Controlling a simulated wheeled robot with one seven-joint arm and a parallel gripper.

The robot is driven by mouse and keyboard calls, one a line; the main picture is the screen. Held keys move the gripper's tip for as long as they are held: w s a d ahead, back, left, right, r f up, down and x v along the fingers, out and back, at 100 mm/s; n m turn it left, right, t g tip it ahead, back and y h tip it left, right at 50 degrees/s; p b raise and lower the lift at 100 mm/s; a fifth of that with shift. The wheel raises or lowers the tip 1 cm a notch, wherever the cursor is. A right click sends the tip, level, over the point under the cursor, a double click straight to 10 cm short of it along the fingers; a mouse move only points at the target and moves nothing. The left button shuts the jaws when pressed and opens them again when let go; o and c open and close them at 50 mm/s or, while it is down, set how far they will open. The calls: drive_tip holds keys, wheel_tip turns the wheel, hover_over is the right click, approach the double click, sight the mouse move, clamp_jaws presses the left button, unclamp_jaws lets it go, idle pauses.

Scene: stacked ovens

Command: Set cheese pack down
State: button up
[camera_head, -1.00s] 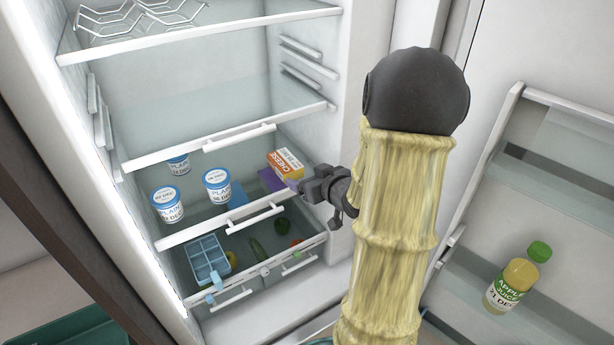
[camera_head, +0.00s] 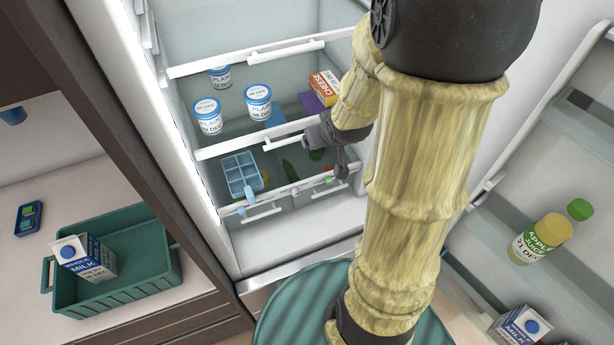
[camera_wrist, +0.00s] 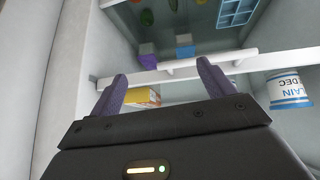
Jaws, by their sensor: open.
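The cheese pack (camera_head: 324,88) is an orange and white box on the refrigerator shelf, at the right side near the wall. In the wrist view, the cheese pack (camera_wrist: 143,97) shows beyond my left finger, partly hidden. My gripper (camera_head: 322,134) is in front of the shelf's front rail, below and apart from the pack in the head view. In the wrist view, my gripper (camera_wrist: 160,75) has its two purple fingers wide apart with nothing held between them.
Plain yogurt tubs (camera_head: 208,115) share the shelf. A purple item (camera_head: 311,102) lies by the pack. The white front rail (camera_head: 240,141) edges the shelf, above a drawer with a blue ice tray (camera_head: 242,174). A green crate (camera_head: 150,255) holds a milk carton (camera_head: 85,258). Apple juice (camera_head: 540,238) is in the door.

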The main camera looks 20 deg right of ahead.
drive_tip(key=s+a+g+y, duration=0.1)
drive_tip(key=s+a+g, duration=0.3)
drive_tip(key=s+a, duration=0.5)
drive_tip(key=shift+s+f+g, duration=0.3)
drive_tip(key=shift+s+g, duration=0.1)
drive_tip(key=shift+s, duration=0.1)
drive_tip(key=b+x, duration=0.3)
drive_tip(key=shift+s, duration=0.35)
drive_tip(key=shift+c, duration=0.4)
